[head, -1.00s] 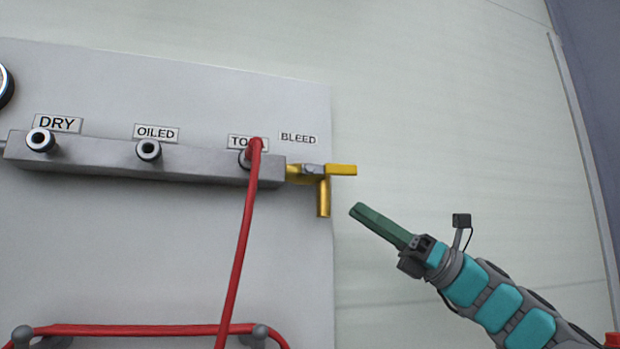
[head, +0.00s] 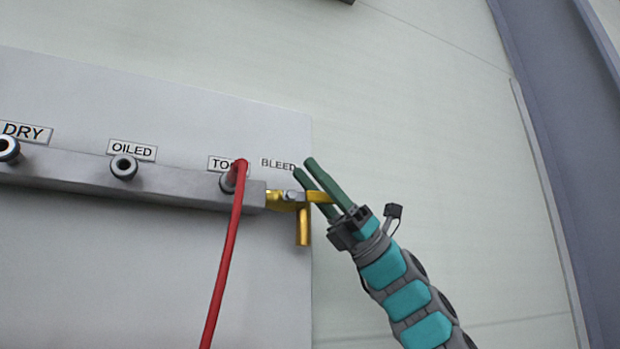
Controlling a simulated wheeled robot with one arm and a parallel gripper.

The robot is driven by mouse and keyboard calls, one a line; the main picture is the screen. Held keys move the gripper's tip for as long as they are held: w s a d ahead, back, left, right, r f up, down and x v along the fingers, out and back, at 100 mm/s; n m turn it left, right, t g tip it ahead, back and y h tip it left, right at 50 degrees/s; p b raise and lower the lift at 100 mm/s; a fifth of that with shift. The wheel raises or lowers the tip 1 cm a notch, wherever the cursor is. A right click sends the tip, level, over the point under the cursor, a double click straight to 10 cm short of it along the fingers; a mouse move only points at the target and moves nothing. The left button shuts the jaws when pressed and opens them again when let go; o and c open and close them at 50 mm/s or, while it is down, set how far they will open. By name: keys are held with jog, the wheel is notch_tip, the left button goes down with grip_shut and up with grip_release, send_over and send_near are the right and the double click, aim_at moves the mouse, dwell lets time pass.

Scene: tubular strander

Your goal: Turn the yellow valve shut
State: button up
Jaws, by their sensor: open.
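The yellow valve (head: 303,226) sits at the right end of the grey manifold bar, below the BLEED label (head: 278,165). Its yellow lever (head: 318,197) points right, in line with the bar, and its spout hangs down. My gripper (head: 305,168) comes in from the lower right with two green fingers pointing up and left. The fingers are open, and the lever's outer end shows between them. One finger partly overlaps the lever. I cannot tell whether either finger touches it.
The manifold bar (head: 110,178) carries ports labelled DRY (head: 8,149), OILED (head: 123,167) and a partly hidden third label. A red hose (head: 225,265) hangs from the third port, left of the valve.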

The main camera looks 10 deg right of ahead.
jog(key=shift+a+r, duration=0.15)
jog(key=shift+a, duration=0.05)
grip_shut()
dwell(0.3)
dwell(1.1)
